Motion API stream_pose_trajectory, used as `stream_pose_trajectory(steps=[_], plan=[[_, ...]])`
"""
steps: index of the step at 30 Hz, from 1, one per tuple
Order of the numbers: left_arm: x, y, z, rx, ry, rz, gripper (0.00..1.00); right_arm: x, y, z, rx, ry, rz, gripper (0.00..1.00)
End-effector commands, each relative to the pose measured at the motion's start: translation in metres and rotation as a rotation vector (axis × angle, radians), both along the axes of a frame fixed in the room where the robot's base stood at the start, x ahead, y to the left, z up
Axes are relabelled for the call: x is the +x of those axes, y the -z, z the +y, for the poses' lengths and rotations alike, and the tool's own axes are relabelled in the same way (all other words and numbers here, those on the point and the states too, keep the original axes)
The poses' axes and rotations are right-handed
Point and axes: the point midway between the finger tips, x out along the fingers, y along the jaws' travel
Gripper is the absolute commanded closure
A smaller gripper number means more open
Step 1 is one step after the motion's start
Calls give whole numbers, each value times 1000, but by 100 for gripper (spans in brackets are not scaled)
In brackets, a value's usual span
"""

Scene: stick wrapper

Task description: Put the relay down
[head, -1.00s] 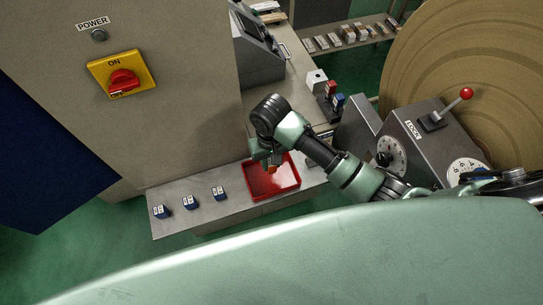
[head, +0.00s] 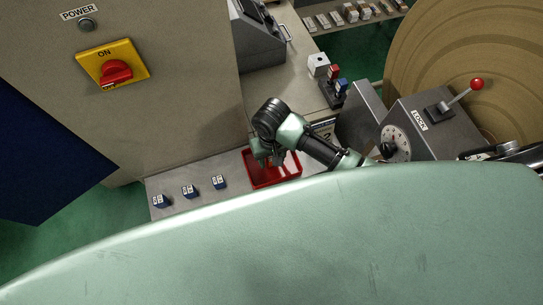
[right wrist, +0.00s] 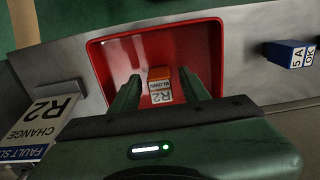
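The relay (right wrist: 160,86) is orange with a white label reading "R2 BLOWN". In the right wrist view it is in the red tray (right wrist: 112,62), between the two fingers of my right gripper (right wrist: 172,80). The fingers stand apart, with a gap showing on each side of the relay. In the head view my right gripper (head: 268,158) reaches down over the red tray (head: 289,168), and the relay is hidden there. My left gripper is not in view.
Several blue relays (head: 190,191) stand on the metal shelf left of the tray; one (right wrist: 288,54) shows in the wrist view, marked "5A OK". An "R2 CHANGE" sign (right wrist: 42,125) is at the tray's other side. A cabinet with a power switch (head: 115,72) rises behind.

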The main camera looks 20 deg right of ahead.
Motion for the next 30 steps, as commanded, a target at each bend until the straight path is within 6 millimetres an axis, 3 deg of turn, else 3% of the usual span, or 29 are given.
stream_pose_trajectory(steps=[8, 19, 21, 30], plan=[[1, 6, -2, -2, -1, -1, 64, 2, -19, 1, 4, -1, -5, 54], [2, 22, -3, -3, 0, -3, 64, 2, -95, 1, 3, -1, -6, 54], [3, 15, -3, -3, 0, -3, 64, 1, -109, 0, 1, -1, -4, 54], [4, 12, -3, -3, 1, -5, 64, 0, -122, 0, 1, -1, 0, 54]])
